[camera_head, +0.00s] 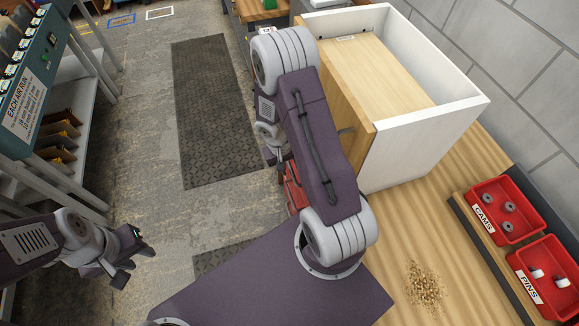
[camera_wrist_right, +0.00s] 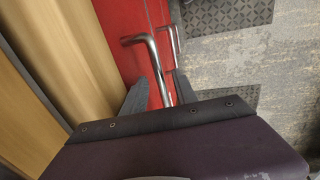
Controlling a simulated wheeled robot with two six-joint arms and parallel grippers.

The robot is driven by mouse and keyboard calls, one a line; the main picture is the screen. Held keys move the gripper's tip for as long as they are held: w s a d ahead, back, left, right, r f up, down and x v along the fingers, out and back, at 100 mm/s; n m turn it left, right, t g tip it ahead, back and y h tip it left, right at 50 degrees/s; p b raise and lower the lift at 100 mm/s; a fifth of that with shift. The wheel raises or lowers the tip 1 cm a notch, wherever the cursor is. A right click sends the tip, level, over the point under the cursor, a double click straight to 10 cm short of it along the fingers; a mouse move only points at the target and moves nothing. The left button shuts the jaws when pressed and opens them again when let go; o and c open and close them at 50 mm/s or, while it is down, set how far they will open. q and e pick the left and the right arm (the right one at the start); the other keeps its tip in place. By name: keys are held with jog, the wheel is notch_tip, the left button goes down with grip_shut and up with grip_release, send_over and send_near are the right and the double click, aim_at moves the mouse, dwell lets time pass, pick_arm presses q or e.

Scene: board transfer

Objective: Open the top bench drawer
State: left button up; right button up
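The red drawer fronts of the bench (camera_wrist_right: 112,35) show in the right wrist view, with a bent metal handle (camera_wrist_right: 150,55) in front and a second handle (camera_wrist_right: 172,34) beyond it. My right gripper (camera_wrist_right: 160,91) has its dark fingers apart, one on each side of the nearer handle's bar; I see no clear contact. No drawer visibly stands out. In the head view a bit of red drawer (camera_head: 294,188) shows beside my right arm, which hides most of the front. My left gripper (camera_head: 131,262) is over the floor at the left, empty, its fingertips apart.
A white-sided wooden cabinet (camera_head: 415,150) stands on the wooden benchtop (camera_head: 400,215). Red bins of cams (camera_head: 503,210) and pins (camera_head: 548,278) sit at the right. A shelf rack (camera_head: 60,165) stands at the left. The floor with a dark mat (camera_head: 210,110) is clear between.

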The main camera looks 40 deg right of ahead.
grip_shut()
dwell(1.3)
